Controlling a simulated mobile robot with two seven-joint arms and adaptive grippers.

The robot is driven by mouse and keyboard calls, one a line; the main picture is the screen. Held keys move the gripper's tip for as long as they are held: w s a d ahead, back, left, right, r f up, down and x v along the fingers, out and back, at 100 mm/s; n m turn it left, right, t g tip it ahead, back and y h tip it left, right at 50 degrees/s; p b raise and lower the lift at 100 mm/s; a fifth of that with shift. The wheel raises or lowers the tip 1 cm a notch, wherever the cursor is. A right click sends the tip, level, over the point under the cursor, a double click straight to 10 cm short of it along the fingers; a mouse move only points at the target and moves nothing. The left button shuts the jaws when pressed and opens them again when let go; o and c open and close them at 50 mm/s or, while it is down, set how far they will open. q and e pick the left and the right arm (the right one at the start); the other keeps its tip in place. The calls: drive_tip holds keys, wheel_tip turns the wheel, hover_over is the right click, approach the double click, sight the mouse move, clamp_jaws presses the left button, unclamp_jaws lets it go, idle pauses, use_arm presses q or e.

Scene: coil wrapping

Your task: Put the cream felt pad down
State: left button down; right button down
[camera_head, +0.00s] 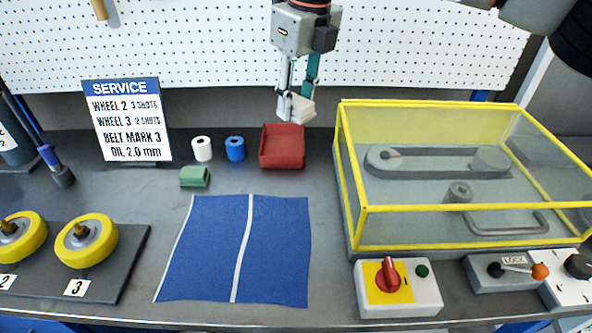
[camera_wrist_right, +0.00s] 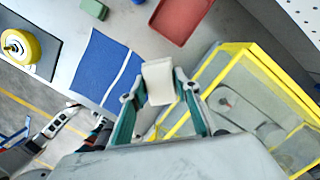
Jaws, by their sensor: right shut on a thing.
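My right gripper (camera_head: 297,107) hangs down from the top of the head view, above and just behind the red tray. It is shut on the cream felt pad (camera_head: 302,110), a small pale block. In the right wrist view the pad (camera_wrist_right: 158,82) sits between the two teal-lined fingers, clear of the bench. The fingers cover parts of its sides.
The red tray (camera_head: 282,161) is below the pad. White and blue rolls (camera_head: 235,148) and a green block (camera_head: 195,176) stand to its left. The blue cloth (camera_head: 213,250) lies in front. A yellow-framed guard (camera_head: 450,208) stands to the right.

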sight(295, 187)
drive_tip(key=shift+w+f, duration=0.1)
drive_tip(key=shift+f, duration=0.25)
wheel_tip(295, 187, down, 19)
drive_tip(key=shift+f, duration=0.1)
idle(0.3)
drive_tip(key=shift+f+b, duration=0.2)
drive_tip(key=shift+b, duration=0.1)
drive_tip(key=c, duration=1.5)
unclamp_jaws()
drive_tip(key=shift+r, duration=0.1)
wheel_tip(295, 187, up, 12)
drive_tip(key=s+d, duration=0.1)
drive_tip(key=shift+s+d, duration=0.2)
drive_tip(key=shift+s, duration=0.1)
